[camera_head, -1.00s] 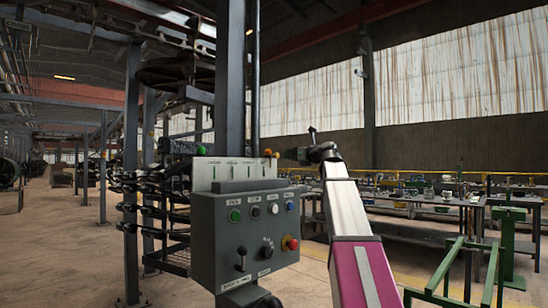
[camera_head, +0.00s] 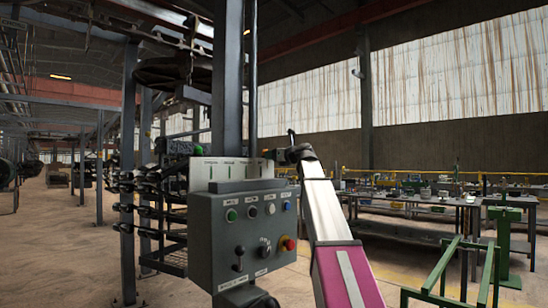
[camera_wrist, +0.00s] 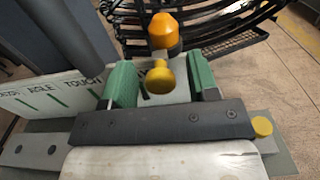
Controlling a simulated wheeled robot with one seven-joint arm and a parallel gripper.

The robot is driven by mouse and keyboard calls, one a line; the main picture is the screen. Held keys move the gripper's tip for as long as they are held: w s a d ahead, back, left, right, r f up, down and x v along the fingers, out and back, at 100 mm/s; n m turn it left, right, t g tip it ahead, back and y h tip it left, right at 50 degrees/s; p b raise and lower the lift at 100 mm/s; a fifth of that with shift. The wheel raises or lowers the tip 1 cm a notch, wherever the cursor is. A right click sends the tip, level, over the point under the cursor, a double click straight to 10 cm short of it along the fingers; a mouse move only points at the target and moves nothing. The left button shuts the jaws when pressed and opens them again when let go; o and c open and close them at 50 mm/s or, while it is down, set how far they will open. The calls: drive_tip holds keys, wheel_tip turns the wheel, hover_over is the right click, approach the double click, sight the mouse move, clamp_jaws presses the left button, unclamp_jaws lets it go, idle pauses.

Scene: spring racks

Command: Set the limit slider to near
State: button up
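A white panel (camera_head: 228,171) with several vertical slots stands on top of the grey control box (camera_head: 222,240) in the head view. It also shows in the wrist view (camera_wrist: 40,98), with partly legible lettering; I cannot tell which slot is the limit slider. My gripper (camera_head: 270,154) is at the panel's upper right edge. In the wrist view my gripper (camera_wrist: 163,82) is open, its two green fingers on either side of a yellow knob (camera_wrist: 160,77), with gaps showing. An orange knob (camera_wrist: 164,31) lies just beyond. Another yellow knob (camera_wrist: 262,127) shows at right.
The box front carries a green button (camera_head: 231,215), a lever (camera_head: 239,255), a dial (camera_head: 265,247) and a red stop button (camera_head: 289,243). A grey post (camera_head: 228,90) rises behind the panel. Dark racks (camera_head: 172,210) stand at left, and a green frame (camera_head: 450,270) at lower right.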

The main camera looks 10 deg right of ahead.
clamp_jaws()
drive_tip(key=shift+s+a, duration=0.9)
drive_tip(key=shift+a, duration=0.3)
drive_tip(key=shift+o, duration=0.3)
unclamp_jaws()
drive_tip(key=shift+s+a, duration=0.1)
drive_tip(key=v, duration=1)
drive_tip(key=shift+s+d, duration=0.25)
drive_tip(key=shift+s, duration=0.05)
